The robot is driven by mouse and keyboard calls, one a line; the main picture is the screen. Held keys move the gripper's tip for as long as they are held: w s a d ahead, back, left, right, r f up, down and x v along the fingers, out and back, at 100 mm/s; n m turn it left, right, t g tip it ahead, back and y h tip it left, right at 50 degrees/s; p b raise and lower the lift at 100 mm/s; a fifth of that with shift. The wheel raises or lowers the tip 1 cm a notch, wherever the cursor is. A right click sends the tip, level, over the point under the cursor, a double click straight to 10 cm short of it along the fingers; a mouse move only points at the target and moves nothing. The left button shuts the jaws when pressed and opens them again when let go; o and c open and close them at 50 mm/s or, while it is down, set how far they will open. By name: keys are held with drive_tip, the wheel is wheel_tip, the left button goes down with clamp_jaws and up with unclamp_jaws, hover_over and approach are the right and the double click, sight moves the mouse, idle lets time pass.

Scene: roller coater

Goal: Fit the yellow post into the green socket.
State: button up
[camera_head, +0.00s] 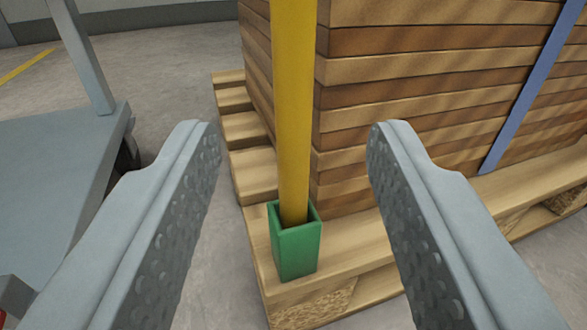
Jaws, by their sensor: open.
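The yellow post (293,110) stands upright, its lower end inside the mouth of the green socket (297,249). Its top runs out of the picture. How deep its end sits is hidden by the socket wall. The green socket is a square, open-topped box on the near corner of the wooden pallet (257,262). My gripper (290,140) is open, with one finger left of the post and one right of it. Both fingers appear clear of the post, with gaps on each side.
A stack of wooden boards (420,95) with a blue strap (525,90) stands on the pallet right behind the post. A grey cart (60,185) with an upright bar is at the left. Grey floor (180,75) lies open between cart and pallet.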

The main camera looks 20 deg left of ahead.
drive_tip(key=shift+v, duration=2.55)
